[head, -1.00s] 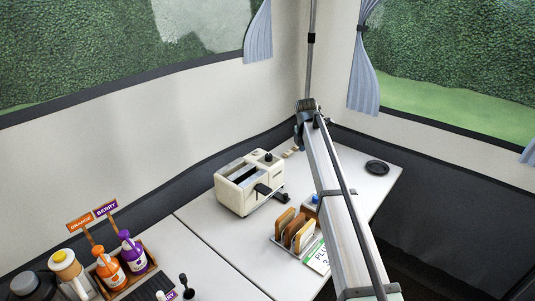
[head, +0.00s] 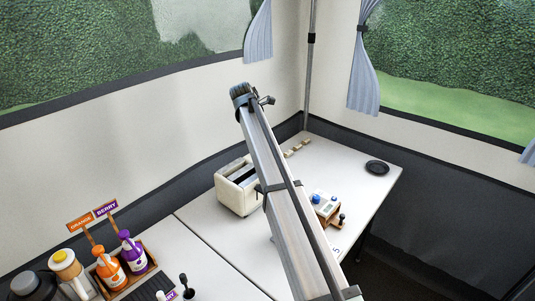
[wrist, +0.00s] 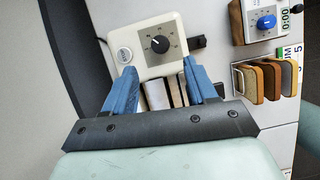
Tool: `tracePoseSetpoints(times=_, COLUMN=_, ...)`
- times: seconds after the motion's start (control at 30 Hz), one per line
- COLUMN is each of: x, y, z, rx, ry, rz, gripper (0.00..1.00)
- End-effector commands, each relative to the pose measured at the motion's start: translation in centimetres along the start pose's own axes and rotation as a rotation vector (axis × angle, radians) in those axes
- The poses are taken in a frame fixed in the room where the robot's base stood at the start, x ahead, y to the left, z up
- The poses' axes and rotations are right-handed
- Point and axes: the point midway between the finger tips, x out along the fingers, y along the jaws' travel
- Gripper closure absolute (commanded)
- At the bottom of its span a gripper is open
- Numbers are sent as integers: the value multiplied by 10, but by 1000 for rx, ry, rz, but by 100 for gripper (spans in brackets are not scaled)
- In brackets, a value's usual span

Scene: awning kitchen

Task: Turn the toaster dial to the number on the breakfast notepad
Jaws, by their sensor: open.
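The cream toaster (head: 236,195) stands on the table, partly behind my arm in the head view. In the wrist view its top (wrist: 177,25) shows a black round dial (wrist: 159,44) on a grey plate with small marks around it. The dial's setting is too small to read surely. My gripper (wrist: 158,66) is open, its blue fingers apart over the toaster, with the dial just beyond the fingertips and apparently untouched. The notepad (wrist: 286,52) shows only partly at the right of the wrist view, with green lettering and a cut-off figure; my arm hides most of it in the head view.
A wooden timer box with a blue knob (wrist: 266,22) and a rack of brown slices (wrist: 256,83) stand right of the toaster. A black round dish (head: 377,167) lies at the far right. Orange (head: 110,268) and purple (head: 132,253) bottles stand at the left.

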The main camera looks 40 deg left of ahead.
Motion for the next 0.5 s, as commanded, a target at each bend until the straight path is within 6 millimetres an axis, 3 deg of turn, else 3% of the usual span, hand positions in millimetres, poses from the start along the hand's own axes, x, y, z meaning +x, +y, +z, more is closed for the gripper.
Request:
tracePoseSetpoints(times=0.2, x=40, y=0, z=-1, rx=0, ry=2, rz=-1, gripper=43)
tracePoseSetpoints(times=0.5, x=79, y=0, z=0, rx=1, ry=2, rz=-1, gripper=43)
